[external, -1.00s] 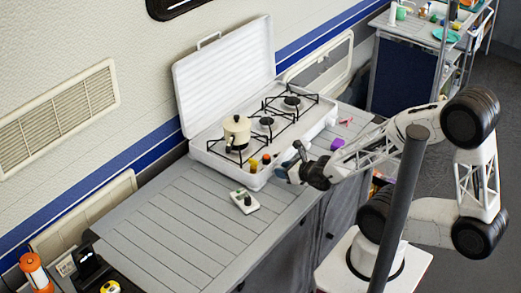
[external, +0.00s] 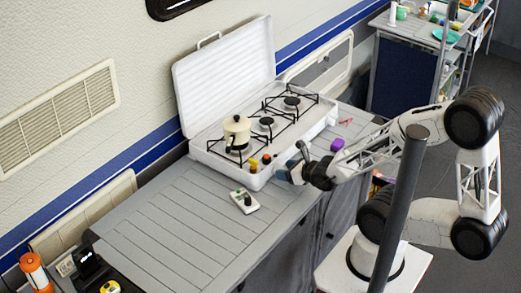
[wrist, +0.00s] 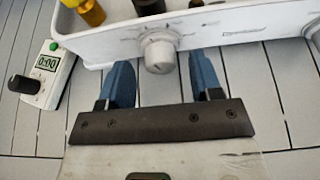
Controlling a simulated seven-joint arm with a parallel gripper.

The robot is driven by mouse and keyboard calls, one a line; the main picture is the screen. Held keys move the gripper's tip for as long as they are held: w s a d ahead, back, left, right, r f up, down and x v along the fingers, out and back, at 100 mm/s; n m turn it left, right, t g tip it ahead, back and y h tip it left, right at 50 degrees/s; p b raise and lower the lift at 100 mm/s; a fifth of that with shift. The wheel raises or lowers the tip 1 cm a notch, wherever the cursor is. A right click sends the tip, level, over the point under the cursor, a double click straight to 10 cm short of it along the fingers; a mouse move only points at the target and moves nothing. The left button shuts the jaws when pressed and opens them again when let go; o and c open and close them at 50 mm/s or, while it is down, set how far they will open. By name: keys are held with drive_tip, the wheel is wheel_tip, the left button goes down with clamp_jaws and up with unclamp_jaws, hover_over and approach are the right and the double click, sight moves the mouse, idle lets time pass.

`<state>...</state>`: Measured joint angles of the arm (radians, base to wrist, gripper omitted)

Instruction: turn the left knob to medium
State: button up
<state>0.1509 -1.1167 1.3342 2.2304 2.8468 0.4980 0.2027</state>
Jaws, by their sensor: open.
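The white stove (external: 262,177) stands open-lidded at the back of the counter. In the wrist view, a white round knob (wrist: 160,52) sits on its front panel, with dial marks around it. A second knob (wrist: 315,32) is cut off at the right edge. My gripper (wrist: 160,64) is open and empty, with one blue finger on each side of the near knob. I cannot tell whether the fingers touch it. In the external view, my gripper (external: 284,172) is at the stove's front and the near knob cannot be made out.
A white timer with a black dial (external: 244,201) lies on the counter left of my gripper; it also shows in the wrist view (wrist: 42,76). A cream pot (external: 237,134) stands on a burner. Small bottles (external: 259,161) stand at the stove's front edge. A purple object (external: 337,145) is to the right.

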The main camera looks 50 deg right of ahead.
drive_tip(key=shift+v, duration=3.3)
drive_tip(key=shift+r, duration=0.1)
drive_tip(key=s+a+r+n+g+y, duration=0.1)
drive_tip(key=a+r+n+g+y, duration=0.25)
drive_tip(key=a+r+n, duration=0.4)
drive_tip(key=s+a+r+n+g+y, duration=0.15)
drive_tip(key=a+r+n+y, duration=0.3)
drive_tip(key=r+n, duration=0.6)
drive_tip(key=s+d+r+n+g+h, duration=0.1)
drive_tip(key=d+r+n+g+h, duration=0.2)
drive_tip(key=n, duration=0.6)
drive_tip(key=s+d+r+n+g+h, duration=0.2)
drive_tip(key=d+n+h, duration=0.3)
drive_tip(key=n, duration=0.3)
drive_tip(key=shift+d+r+n+g, duration=0.3)
drive_tip(key=shift+r+n+g, duration=0.1)
drive_tip(key=shift+g, duration=0.1)
drive_tip(key=shift+s, duration=0.1)
